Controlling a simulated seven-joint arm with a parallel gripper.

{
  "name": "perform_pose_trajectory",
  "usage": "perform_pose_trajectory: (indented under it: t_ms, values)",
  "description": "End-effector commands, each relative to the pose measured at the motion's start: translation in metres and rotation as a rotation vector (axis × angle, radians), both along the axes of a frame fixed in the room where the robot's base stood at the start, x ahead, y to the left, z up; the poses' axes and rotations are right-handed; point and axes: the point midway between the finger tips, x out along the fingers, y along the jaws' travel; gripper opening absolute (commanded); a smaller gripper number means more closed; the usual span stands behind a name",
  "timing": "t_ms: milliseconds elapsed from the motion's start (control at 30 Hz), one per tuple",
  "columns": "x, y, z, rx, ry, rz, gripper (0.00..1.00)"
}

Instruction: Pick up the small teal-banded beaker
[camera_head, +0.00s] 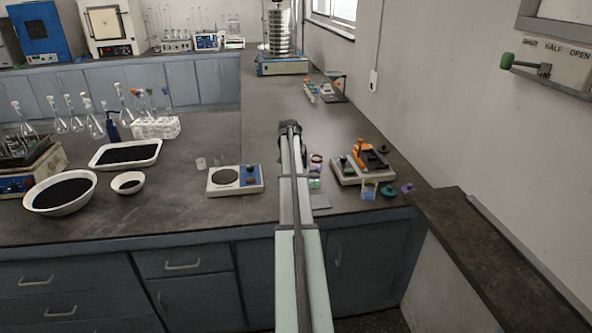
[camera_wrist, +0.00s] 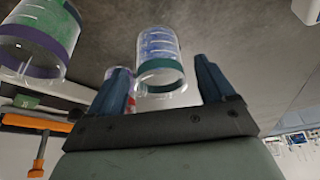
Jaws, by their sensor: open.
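The teal-banded beaker (camera_wrist: 161,68) is clear, with blue markings or contents, and shows between the fingers of my gripper (camera_wrist: 163,67) in the wrist view. My gripper is open. The beaker appears nearer the left finger, with a gap to the right one; I cannot tell whether it touches the left finger or how deep it sits between them. In the head view my gripper (camera_head: 290,128) is over the bench, and my arm hides much of the area around it. I cannot make out the teal-banded beaker there.
A purple-banded beaker (camera_wrist: 38,38) with green contents stands to the left in the wrist view. A red-marked beaker (camera_wrist: 131,101) is partly hidden by the left finger.

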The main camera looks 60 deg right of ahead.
Motion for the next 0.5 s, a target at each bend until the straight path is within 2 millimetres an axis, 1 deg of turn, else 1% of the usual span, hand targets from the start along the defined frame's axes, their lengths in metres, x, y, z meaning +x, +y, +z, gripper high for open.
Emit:
perform_pose_trajectory:
  t_ms: [100, 233, 333, 500]
  values:
    - [0.003, -0.009, -0.015, 0.002, 0.001, 0.0, 0.82]
    - [0.005, -0.015, -0.029, 0.001, 0.0, 0.0, 0.82]
    - [0.005, -0.016, -0.034, 0.001, 0.0, 0.0, 0.82]
    - [0.005, -0.016, -0.034, 0.0, 0.0, 0.0, 0.82]
